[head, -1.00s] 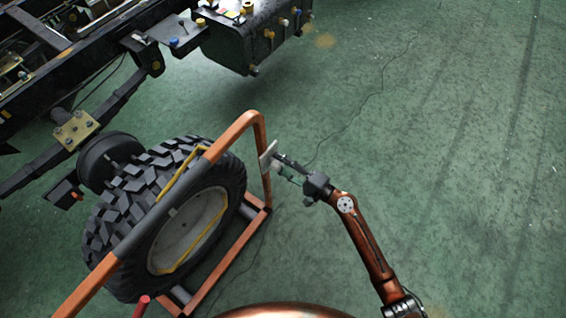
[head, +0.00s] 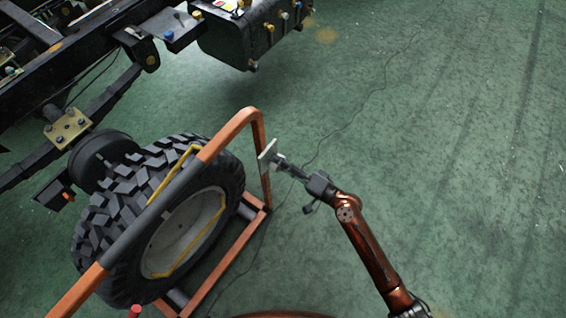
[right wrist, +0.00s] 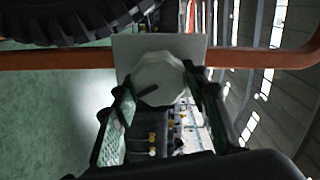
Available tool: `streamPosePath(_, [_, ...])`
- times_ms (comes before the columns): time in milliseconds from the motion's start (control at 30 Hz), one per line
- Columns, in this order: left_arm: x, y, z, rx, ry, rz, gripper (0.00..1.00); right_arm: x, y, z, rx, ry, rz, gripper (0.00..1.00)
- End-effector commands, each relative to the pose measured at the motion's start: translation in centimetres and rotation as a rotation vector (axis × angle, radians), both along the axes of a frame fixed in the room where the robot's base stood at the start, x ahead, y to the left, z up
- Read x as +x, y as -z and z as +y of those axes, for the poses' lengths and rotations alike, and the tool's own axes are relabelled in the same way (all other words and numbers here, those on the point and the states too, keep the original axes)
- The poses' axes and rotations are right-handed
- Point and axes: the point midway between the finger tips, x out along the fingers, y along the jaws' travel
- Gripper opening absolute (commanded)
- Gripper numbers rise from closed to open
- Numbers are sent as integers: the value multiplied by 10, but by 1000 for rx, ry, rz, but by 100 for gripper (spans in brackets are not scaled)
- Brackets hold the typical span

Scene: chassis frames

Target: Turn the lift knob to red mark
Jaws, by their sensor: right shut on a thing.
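The lift knob (right wrist: 158,75) is a pale, many-sided knob in front of a light square plate (right wrist: 190,46) on the orange frame. A short dark mark shows on its lower part in the right wrist view. My right gripper (right wrist: 160,92) has one finger on each side of the knob and is shut on it. In the head view the right gripper (head: 279,162) meets the plate (head: 267,156) on the frame's right post, and the knob is hidden there. I cannot make out a red mark. My left gripper is not in view.
The orange lift frame (head: 232,131) stands around a big tyre (head: 100,222) with a yellow bar. A dark truck chassis (head: 85,62) with a tank (head: 240,40) is at the upper left. The green floor to the right is clear except for a thin cable.

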Motion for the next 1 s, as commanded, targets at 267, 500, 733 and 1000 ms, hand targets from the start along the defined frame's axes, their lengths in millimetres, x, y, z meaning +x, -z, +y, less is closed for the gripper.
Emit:
streamPosePath(267, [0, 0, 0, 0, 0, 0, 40, -1, -1, 1, 2, -3, 0, 43])
streamPosePath(500, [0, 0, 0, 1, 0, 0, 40, 0, 0, 0, 2, -1, 1, 59])
streamPosePath(733, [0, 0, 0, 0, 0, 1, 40, 0, 0, 0, 1, 0, 2, 59])
streamPosePath(1000, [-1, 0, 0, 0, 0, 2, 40, -15, 1, -22, -1, 2, 3, 59])
